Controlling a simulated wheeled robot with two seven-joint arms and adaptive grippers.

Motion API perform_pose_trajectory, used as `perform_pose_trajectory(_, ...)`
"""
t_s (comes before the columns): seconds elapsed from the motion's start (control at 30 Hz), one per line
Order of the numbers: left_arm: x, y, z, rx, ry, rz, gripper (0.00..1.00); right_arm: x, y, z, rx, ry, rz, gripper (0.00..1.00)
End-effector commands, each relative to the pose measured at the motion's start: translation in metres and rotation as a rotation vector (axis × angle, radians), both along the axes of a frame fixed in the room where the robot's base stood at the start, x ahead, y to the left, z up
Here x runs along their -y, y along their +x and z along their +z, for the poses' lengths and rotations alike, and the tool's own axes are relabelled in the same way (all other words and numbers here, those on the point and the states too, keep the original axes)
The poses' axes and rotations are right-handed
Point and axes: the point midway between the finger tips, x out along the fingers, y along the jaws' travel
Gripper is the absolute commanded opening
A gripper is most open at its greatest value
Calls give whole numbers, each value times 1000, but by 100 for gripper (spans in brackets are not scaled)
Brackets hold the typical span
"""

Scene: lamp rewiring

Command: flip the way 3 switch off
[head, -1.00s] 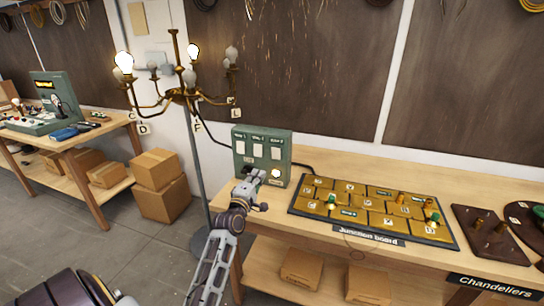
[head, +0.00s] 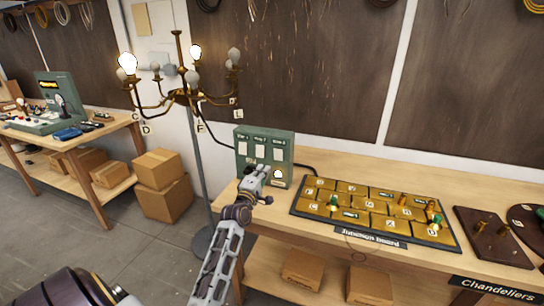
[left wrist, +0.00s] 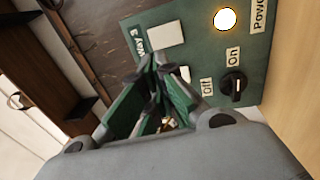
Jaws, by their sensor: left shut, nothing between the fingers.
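The green switch panel (head: 284,142) stands at the back left of the bench with three white switches under labels. The way 3 switch (head: 278,154) is the rightmost; it also shows in the left wrist view (left wrist: 165,34), beside its "Way 3" label. I cannot tell which way it is tipped. My left gripper (head: 263,171) is shut and empty in front of the panel's lower part. Its fingers (left wrist: 163,75) partly hide the middle switch (left wrist: 184,76) in the left wrist view. Contact with the panel cannot be told. My right gripper is not in view.
A glowing power lamp (left wrist: 225,19) and a black Off/On knob (left wrist: 233,86) sit low on the panel. The chandelier (head: 182,95) has two lit bulbs. The junction board (head: 375,215) lies right of the panel.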

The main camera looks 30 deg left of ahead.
Motion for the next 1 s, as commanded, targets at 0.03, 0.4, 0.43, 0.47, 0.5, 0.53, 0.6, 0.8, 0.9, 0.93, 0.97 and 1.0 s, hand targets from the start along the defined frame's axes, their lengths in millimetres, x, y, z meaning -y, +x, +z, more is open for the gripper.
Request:
perform_pose_trajectory(0.03, -1, 5, 1, 0, 1, 0, 0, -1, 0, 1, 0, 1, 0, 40)
perform_pose_trajectory(0.4, -9, 37, 6, 1, 1, 0, 0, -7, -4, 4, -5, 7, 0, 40)
perform_pose_trajectory(0.43, -10, 40, 6, 1, 2, 0, 0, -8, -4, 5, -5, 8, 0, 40)
perform_pose_trajectory(0.47, -10, 42, 6, 0, 2, 0, 0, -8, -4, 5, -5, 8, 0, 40)
perform_pose_trajectory(0.5, -11, 46, 7, 0, 2, -1, 0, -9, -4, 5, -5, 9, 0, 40)
perform_pose_trajectory(0.53, -12, 49, 7, 0, 1, -1, 0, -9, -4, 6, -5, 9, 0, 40)
perform_pose_trajectory(0.6, -13, 55, 8, 0, 1, -1, 0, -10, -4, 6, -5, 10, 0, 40)
perform_pose_trajectory(0.8, -18, 72, 11, 1, 2, 0, 0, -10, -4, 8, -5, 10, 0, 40)
perform_pose_trajectory(0.9, -20, 80, 11, 0, 2, 0, 0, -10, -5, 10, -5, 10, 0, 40)
perform_pose_trajectory(0.93, -20, 83, 12, 1, 1, 0, 0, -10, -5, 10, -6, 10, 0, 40)
perform_pose_trajectory(0.97, -21, 85, 12, 0, 1, 0, 0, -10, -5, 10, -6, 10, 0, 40)
perform_pose_trajectory(1.0, -21, 88, 12, -1, 1, -1, 0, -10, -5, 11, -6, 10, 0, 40)
